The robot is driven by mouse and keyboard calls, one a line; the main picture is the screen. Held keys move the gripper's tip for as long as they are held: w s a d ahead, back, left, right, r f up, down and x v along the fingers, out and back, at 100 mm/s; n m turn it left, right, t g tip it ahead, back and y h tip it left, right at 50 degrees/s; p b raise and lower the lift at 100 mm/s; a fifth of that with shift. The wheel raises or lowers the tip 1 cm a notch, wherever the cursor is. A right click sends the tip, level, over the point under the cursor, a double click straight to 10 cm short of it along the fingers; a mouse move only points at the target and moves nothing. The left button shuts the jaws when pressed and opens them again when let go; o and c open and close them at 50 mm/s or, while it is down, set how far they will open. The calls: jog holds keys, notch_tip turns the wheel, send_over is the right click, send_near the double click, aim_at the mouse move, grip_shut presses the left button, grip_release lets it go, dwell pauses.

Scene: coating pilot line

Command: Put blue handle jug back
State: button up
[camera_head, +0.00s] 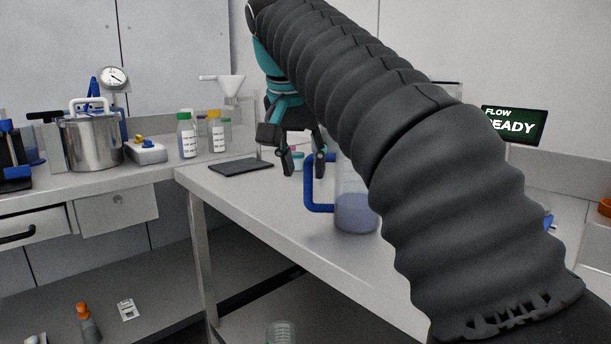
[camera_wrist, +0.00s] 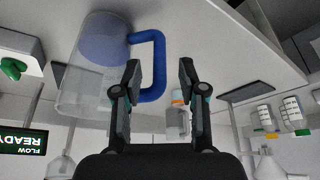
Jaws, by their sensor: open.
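The jug (camera_head: 354,212) is clear with a blue handle (camera_head: 309,185) and some bluish liquid in its lower part. It stands upright on the white table, its right side hidden behind my arm. My gripper (camera_head: 301,164) is open above the table, near the top of the handle in the head view. In the wrist view the picture is upside down; the jug (camera_wrist: 88,78) is at upper left and its blue handle (camera_wrist: 157,62) reaches toward the space between the fingers of my gripper (camera_wrist: 160,75). Whether a finger touches the handle I cannot tell.
A dark flat pad (camera_head: 241,166) lies on the table at the back left. A steel pot (camera_head: 92,142) and capped bottles (camera_head: 187,136) stand on the left bench. A display (camera_head: 514,124) is at the right. The table's left front is clear.

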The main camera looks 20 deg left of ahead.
jog(key=shift+v, duration=1.3)
jog(key=shift+s, duration=0.15)
